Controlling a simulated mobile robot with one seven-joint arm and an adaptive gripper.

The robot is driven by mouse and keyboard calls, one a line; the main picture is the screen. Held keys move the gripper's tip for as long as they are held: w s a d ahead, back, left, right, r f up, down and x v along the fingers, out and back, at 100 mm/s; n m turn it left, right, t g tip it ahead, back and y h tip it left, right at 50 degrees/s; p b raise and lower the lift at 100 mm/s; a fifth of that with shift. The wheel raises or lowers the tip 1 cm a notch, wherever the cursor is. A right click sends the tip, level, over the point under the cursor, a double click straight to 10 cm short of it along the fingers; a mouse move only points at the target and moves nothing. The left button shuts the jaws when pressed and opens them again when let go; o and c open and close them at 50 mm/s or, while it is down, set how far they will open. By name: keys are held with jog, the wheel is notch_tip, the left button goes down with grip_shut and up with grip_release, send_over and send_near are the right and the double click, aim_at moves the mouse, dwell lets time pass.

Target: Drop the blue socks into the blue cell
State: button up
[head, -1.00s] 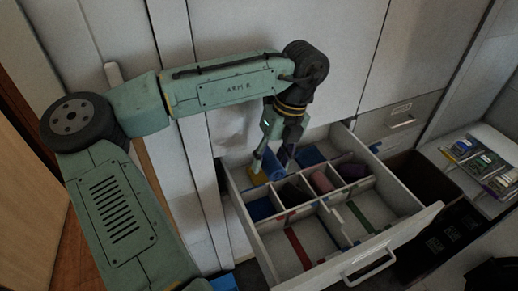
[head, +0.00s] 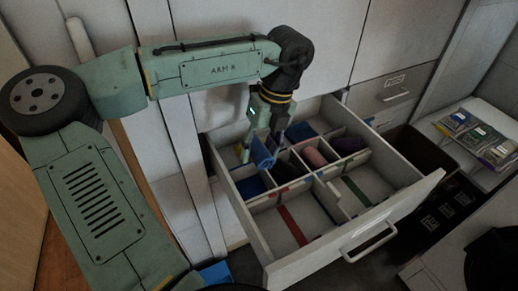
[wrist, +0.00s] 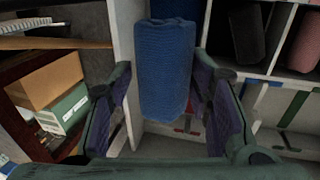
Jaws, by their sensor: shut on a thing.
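My gripper (head: 261,146) is shut on a rolled blue sock bundle (head: 263,152), held above the back left part of the open drawer. In the wrist view the bundle (wrist: 166,75) hangs between the two fingers. Another blue item (head: 300,131) lies at the back of the drawer, and a dark blue patch (head: 250,187) shows in a left compartment. I cannot tell whether that patch is a sock or a coloured floor. The front compartments have a red strip (head: 292,226) and a green strip (head: 357,191). I cannot clearly make out a blue-marked cell.
A pink roll (head: 314,157) and a dark purple roll (head: 347,145) lie in middle compartments. White dividers split the drawer (head: 250,228). Its front wall has a handle (head: 369,241). Cabinet fronts stand behind. A white surface with small packs (head: 478,139) is at right.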

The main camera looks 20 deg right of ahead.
jog(key=o, duration=1.2)
jog(key=v, duration=1.2)
